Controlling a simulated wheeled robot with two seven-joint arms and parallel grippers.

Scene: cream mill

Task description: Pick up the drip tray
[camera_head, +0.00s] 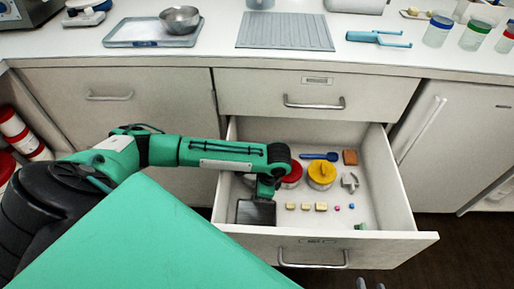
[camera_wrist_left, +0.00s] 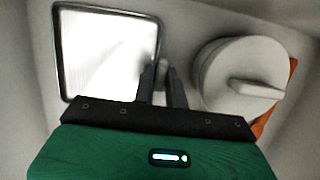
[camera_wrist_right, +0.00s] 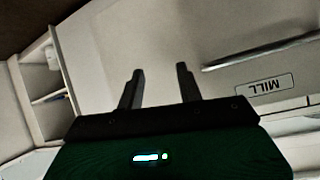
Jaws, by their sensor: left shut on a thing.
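The drip tray, a shallow rectangular metal tray with a dark rim, lies at the front left inside the open drawer. It looks dark in the head view (camera_head: 256,213) and bright in the left wrist view (camera_wrist_left: 105,50). My left gripper (camera_wrist_left: 161,72) is shut on the tray's right edge in the left wrist view. In the head view my left arm reaches down into the drawer, and its fingertips are hidden. My right gripper (camera_wrist_right: 158,72) is open and empty, outside the drawer. Its fingers show at the bottom of the head view (camera_head: 370,284).
The open drawer (camera_head: 408,228) also holds a red-lidded canister (camera_head: 292,174), a yellow-lidded canister (camera_head: 321,174), a blue spoon (camera_head: 320,156), an orange-brown block (camera_head: 350,157) and several small pieces. The counter (camera_head: 220,28) above carries a metal bowl (camera_head: 180,18) and a ribbed mat (camera_head: 285,31).

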